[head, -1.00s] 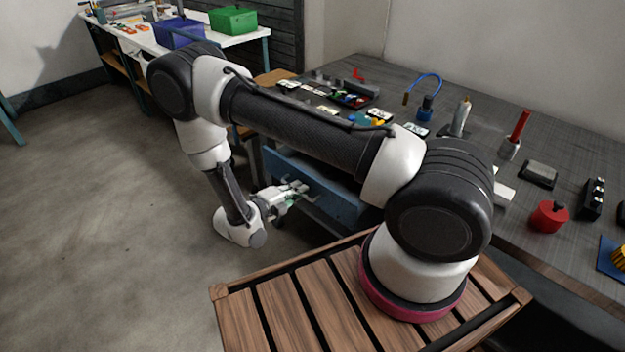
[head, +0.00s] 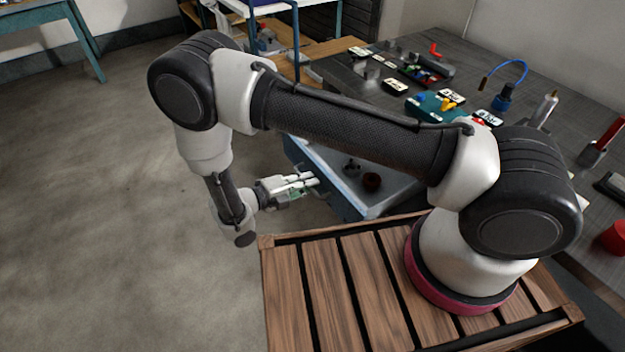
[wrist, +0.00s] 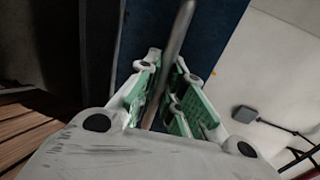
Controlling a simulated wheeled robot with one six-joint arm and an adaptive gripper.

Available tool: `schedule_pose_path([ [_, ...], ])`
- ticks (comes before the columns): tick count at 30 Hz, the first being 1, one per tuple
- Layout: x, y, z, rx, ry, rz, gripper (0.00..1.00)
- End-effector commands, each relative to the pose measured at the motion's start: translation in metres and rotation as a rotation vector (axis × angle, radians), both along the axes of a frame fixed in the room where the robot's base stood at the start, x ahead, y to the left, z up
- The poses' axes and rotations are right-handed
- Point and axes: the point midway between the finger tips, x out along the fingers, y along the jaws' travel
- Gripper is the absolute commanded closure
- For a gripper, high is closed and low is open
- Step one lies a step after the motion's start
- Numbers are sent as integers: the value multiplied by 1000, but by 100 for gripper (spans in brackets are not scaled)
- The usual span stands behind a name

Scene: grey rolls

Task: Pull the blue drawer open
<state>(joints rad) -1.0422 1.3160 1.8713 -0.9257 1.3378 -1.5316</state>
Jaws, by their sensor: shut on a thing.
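The blue drawer (head: 345,206) stands out from under the workbench in the head view, with its light inside showing. My gripper (head: 316,184) is at the drawer's front. In the wrist view my gripper (wrist: 165,100) has its green-padded fingers shut on the grey bar handle (wrist: 178,40). The blue drawer front (wrist: 215,35) fills the background behind the handle. My arm hides part of the drawer in the head view.
The grey workbench (head: 555,150) carries several tools and small parts. My slatted wooden base top lies close to the drawer's near side. Open concrete floor (head: 110,210) spreads to the left. A blue-legged table (head: 50,22) stands at the far left.

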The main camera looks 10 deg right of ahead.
Motion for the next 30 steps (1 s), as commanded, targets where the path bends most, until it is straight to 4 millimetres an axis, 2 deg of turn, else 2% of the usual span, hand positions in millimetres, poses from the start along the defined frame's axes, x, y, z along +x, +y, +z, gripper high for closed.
schedule_pose_path([
  [9,0,0,-1,2,1,1,100],
  [10,0,0,-1,2,1,1,85],
  [11,0,0,-1,2,1,1,81],
  [21,0,2,0,1,0,1,81],
  [26,-8,21,4,3,-1,4,81],
  [30,-19,50,10,4,-3,4,81],
])
